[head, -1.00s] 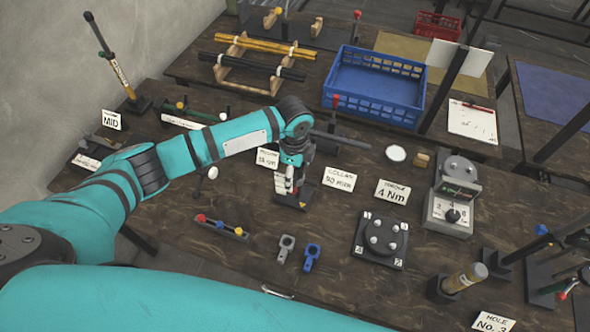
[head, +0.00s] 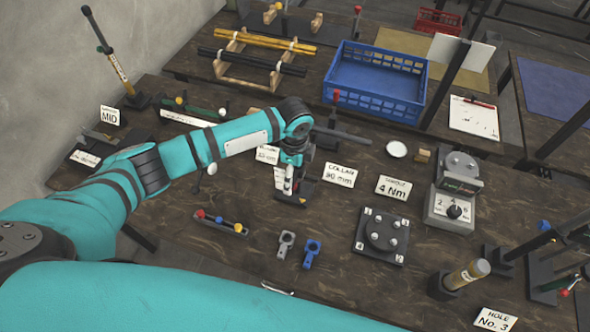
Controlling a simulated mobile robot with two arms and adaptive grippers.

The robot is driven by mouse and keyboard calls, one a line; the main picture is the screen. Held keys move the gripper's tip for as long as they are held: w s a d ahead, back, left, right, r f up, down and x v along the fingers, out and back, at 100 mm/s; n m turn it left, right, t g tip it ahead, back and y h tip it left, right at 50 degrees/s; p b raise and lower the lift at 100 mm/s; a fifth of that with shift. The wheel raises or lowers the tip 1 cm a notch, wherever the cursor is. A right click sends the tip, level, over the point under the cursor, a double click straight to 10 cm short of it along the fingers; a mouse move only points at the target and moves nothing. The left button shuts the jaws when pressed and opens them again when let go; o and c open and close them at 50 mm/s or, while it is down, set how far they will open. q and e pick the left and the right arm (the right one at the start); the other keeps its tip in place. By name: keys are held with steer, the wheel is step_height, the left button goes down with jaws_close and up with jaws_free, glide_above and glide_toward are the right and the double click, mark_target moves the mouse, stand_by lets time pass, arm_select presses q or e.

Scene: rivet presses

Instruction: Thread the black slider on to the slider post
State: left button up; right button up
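My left gripper (head: 290,185) points down at a small dark base (head: 297,198) in the middle of the dark wooden table. Its fingers are small and partly overlap the base and a white card, so I cannot see how far apart they are. I cannot make out the black slider; anything between the fingers is too small or hidden to tell. A tilted-looking post (head: 108,48) with a dark upper part and yellow lower part stands at the far left, near the MID card (head: 110,117). I cannot confirm which upright is the slider post. My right gripper is not in view.
A blue crate (head: 375,82) and a rack of rods (head: 255,62) stand at the back. Grey and blue brackets (head: 311,251) lie in front of the gripper. A square fixture plate (head: 382,236) and a torque device (head: 452,207) are to the right.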

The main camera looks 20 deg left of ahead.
mark_target(295, 172)
arm_select(q)
steer(key=shift+o, duration=0.4)
step_height(295, 172, up, 12)
steer(key=shift+s, duration=0.15)
steer(key=shift+f, duration=0.1)
stand_by(0.6)
